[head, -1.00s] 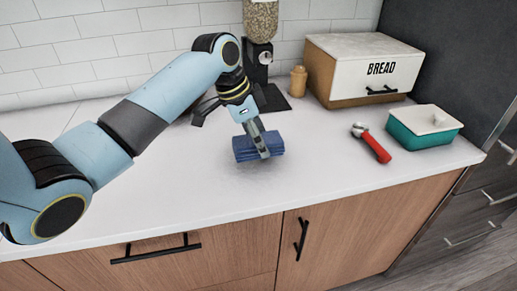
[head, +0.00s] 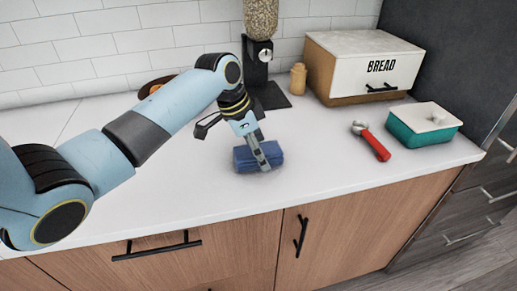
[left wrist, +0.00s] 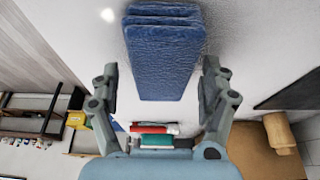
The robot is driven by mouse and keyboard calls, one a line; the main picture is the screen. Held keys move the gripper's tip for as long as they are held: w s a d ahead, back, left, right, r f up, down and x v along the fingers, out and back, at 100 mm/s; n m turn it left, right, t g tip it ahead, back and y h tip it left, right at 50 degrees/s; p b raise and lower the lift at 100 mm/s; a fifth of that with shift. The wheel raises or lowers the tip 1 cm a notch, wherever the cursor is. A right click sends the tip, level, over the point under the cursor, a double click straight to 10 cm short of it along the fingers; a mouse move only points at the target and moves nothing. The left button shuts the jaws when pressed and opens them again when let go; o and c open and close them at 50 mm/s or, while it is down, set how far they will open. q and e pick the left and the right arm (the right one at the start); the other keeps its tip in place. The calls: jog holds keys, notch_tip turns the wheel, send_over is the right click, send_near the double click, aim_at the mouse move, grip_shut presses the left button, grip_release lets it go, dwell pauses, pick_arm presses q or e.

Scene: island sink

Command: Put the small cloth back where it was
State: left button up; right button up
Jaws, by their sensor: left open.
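The small cloth is a folded dark blue bundle (head: 243,158) on the white counter, near its front edge. My left gripper (head: 263,157) is over it, one finger crossing in front of it. In the left wrist view the cloth (left wrist: 163,55) lies between the two spread fingers of the left gripper (left wrist: 163,78), with a gap on each side. The left gripper is open. Its far finger is partly hidden in the head view. My right gripper is not in view.
A bread box (head: 345,75), a small wooden jar (head: 298,79) and a grain dispenser (head: 261,52) stand behind. The counter between is clear.

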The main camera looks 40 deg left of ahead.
pick_arm(q)
jog(key=v, duration=1.2)
jog(key=shift+b, duration=0.3)
jog(key=shift+f, duration=0.1)
